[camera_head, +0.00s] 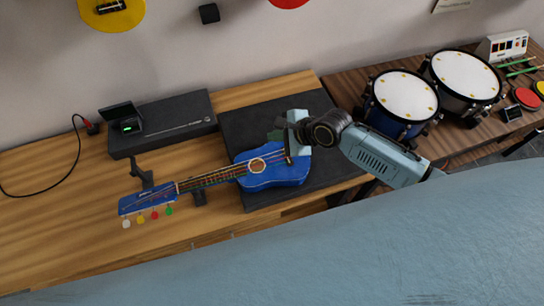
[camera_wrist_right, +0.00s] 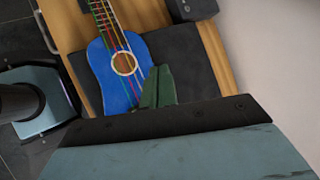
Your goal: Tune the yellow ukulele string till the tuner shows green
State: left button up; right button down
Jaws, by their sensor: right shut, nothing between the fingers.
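The blue ukulele (camera_head: 270,178) lies with its body on a dark mat and its neck pointing left. Its coloured strings run along the neck; the yellow one is hard to single out. White, yellow (camera_head: 141,220), red and green tuning pegs stick out from the headstock (camera_head: 147,198). My right gripper (camera_head: 276,136) is shut and empty at the far side of the ukulele's body. In the right wrist view its dark green fingers (camera_wrist_right: 158,86) overlap the body's edge. My left gripper is not in view.
A long black box (camera_head: 175,118) stands behind the neck, with a cable at its left. The dark mat (camera_head: 325,172) lies under the body. Black supports (camera_head: 145,176) stand by the neck. Drums (camera_head: 402,95) stand at the right. The wooden table's left part is clear.

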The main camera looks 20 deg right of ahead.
jog(key=b, duration=0.7)
send_over(276, 160)
jog(key=f, duration=0.7)
jog(key=shift+w+f, duration=0.1)
jog(key=shift+w, duration=0.2)
jog(key=shift+f, duration=0.45)
jog(key=shift+f, duration=0.15)
dwell(0.5)
jog(key=shift+f, duration=0.25)
jog(key=shift+f, duration=0.3)
dwell(0.6)
jog(key=shift+r+p, duration=0.7)
jog(key=shift+p, duration=0.2)
